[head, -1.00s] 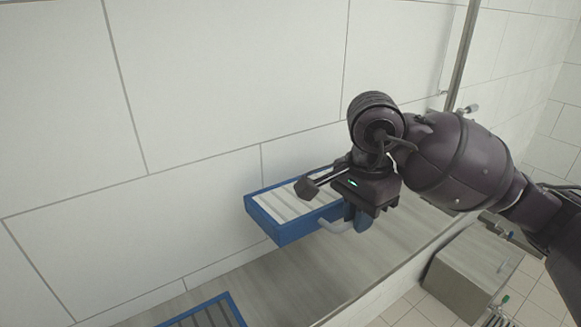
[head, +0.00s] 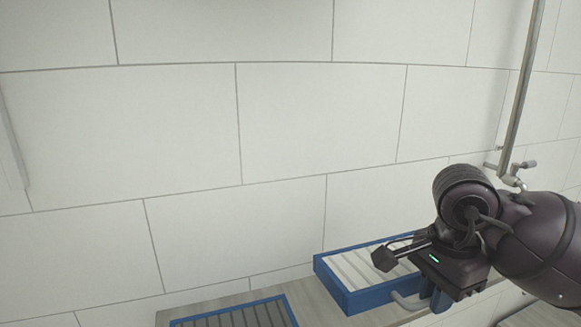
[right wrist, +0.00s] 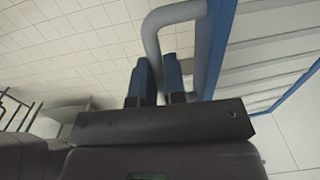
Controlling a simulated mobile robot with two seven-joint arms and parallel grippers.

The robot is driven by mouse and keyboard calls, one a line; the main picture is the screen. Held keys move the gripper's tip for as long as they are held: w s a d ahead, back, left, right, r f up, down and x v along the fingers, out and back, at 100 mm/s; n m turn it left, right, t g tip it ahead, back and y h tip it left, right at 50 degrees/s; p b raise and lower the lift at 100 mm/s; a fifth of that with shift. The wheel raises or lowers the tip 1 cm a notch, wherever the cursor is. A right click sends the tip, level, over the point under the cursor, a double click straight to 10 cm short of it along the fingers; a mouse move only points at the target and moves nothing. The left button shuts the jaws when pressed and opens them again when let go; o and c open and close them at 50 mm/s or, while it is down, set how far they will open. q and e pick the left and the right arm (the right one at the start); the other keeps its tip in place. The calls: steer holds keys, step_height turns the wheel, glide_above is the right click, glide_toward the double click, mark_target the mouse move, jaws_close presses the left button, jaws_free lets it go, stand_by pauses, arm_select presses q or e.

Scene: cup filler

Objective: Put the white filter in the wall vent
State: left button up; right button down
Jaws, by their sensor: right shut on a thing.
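The white filter (head: 357,278) has a blue frame and pale pleats. It is held roughly level above the counter, beside the tiled wall. My right gripper (head: 436,299) is shut on the filter's grey handle (head: 408,301). In the right wrist view the handle (right wrist: 150,38) passes between the blue fingers (right wrist: 158,82), and part of the filter (right wrist: 268,58) fills the right side. I cannot make out the wall vent in either view. My left gripper is not in view.
A second blue-framed filter (head: 240,316) with greyer pleats lies on the counter (head: 208,305), cut off by the lower edge. A metal pipe with a tap (head: 518,170) runs up the wall at the right. A pale vertical strip (head: 12,145) shows at the left edge. The wall between is bare.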

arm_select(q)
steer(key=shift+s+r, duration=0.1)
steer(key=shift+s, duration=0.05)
arm_select(e)
steer(key=w+f+n, duration=0.3)
steer(key=f+n, duration=1)
steer(key=n, duration=0.1)
steer(key=shift+w+a+f, duration=0.2)
steer(key=shift+a+f, duration=0.1)
steer(key=shift+a, duration=0.15)
stand_by(0.3)
